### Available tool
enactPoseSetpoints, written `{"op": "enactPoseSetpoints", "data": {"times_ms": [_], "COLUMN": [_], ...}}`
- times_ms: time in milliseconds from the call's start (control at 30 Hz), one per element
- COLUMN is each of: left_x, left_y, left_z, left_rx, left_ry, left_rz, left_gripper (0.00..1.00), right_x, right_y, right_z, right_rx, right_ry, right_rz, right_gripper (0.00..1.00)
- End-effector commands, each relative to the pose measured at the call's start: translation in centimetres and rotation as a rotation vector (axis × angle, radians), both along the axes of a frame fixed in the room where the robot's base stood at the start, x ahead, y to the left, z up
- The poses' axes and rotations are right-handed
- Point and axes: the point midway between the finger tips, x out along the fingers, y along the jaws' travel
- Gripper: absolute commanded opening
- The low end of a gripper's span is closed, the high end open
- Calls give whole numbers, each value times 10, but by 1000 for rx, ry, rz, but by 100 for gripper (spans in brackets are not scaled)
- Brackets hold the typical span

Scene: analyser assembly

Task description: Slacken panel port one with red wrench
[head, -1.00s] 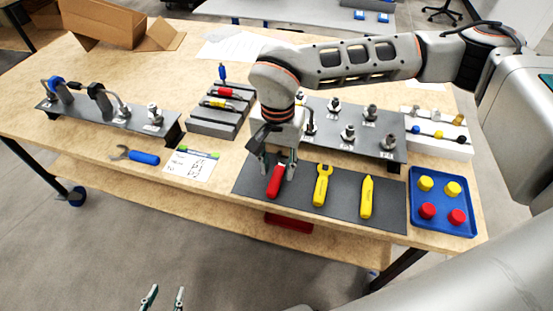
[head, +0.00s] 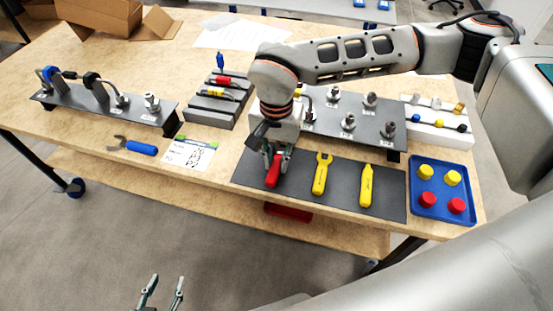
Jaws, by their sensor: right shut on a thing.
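The red wrench (head: 273,174) is at the left end of the dark mat (head: 340,197); its red handle shows and its head is hidden by my gripper. My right gripper (head: 277,158) points down and is shut on the red wrench. The grey panel (head: 375,135) with several metal port fittings (head: 348,122) stands behind the mat. Part of its left side is hidden behind my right arm, and I cannot read the port labels. My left gripper (head: 162,293) is at the bottom edge, in front of the table, open and empty.
A yellow wrench (head: 322,174) and a yellow tool (head: 366,186) lie on the mat. A blue tray (head: 442,212) with red and yellow caps is at right. A blue-handled wrench (head: 140,147), a paper card (head: 188,154), a grey rack (head: 212,106) and another panel (head: 110,110) are at left.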

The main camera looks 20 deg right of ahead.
Motion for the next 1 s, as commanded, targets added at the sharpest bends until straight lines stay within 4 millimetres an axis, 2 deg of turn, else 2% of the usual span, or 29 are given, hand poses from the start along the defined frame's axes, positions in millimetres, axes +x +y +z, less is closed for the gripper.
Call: {"op": "enactPoseSetpoints", "data": {"times_ms": [533, 667, 1000], "left_x": [24, 29, 28], "left_y": [0, 1, 2], "left_z": [59, 65, 64], "left_rx": [1, 1, 2], "left_ry": [-64, -74, -73], "left_rz": [1, 2, 3], "left_gripper": [40, 40, 40], "right_x": [-10, -11, -10], "right_y": [8, 8, 8], "right_z": [58, 61, 60], "right_rx": [1, 1, 1], "right_ry": [-6, -3, -2], "right_rz": [2, 1, -21], "right_gripper": [0, 0, 0]}}
